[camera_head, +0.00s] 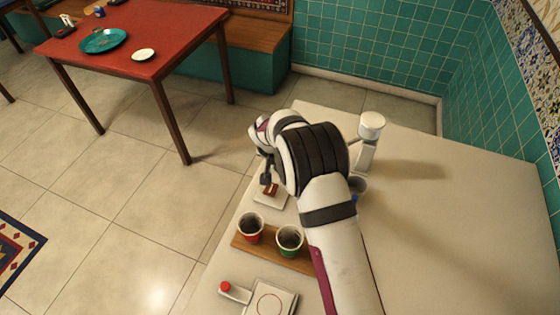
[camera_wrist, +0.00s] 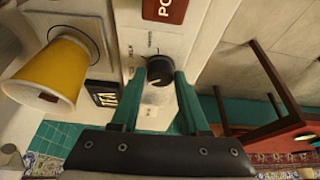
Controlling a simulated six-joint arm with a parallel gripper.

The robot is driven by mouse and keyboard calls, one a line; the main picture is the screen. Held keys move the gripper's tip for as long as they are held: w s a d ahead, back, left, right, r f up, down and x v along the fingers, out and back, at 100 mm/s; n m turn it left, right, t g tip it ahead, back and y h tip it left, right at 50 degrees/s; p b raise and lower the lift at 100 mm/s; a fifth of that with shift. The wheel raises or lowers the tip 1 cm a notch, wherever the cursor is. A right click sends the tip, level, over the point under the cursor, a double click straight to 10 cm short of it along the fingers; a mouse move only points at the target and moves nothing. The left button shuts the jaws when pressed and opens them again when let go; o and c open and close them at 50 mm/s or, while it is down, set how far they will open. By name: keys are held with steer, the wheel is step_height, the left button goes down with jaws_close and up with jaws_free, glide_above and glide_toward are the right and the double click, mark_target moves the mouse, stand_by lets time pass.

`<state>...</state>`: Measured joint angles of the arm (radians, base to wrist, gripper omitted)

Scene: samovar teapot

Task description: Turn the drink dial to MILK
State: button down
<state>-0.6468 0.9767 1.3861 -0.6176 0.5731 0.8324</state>
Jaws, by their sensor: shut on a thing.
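In the wrist view the drink dial (camera_wrist: 159,72) is a round black knob with a pale pointer line, on a pale panel. Small lettering stands around it, too small to read surely; a word to its left may be MILK. My gripper (camera_wrist: 163,77) has its two green fingers on either side of the knob, shut on it. In the head view my gripper (camera_head: 266,174) is at the far left of the counter, beside a white box with a brown top patch (camera_head: 271,190). The dial is hidden there.
A yellow cup (camera_wrist: 50,72) is left of my fingers. In the head view, a red cup (camera_head: 250,228) and a green cup (camera_head: 289,240) stand in a wooden tray (camera_head: 243,247). A white device (camera_head: 370,128) stands behind my arm. The counter's right side is clear.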

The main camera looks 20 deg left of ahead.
steer(key=m+h, duration=0.1)
steer(key=m, duration=0.1)
steer(key=m+h, duration=0.1)
steer(key=m, duration=0.2)
steer(key=shift+a+m, duration=0.2)
steer(key=shift+m, duration=0.1)
steer(key=m+g+h, duration=0.1)
steer(key=m, duration=0.1)
steer(key=m+g, duration=0.1)
steer(key=m, duration=0.2)
steer(key=shift+w+m+h, duration=0.1)
steer(key=shift+m+h, duration=0.2)
steer(key=shift+h, duration=0.1)
steer(key=shift+c, duration=2)
jaws_free()
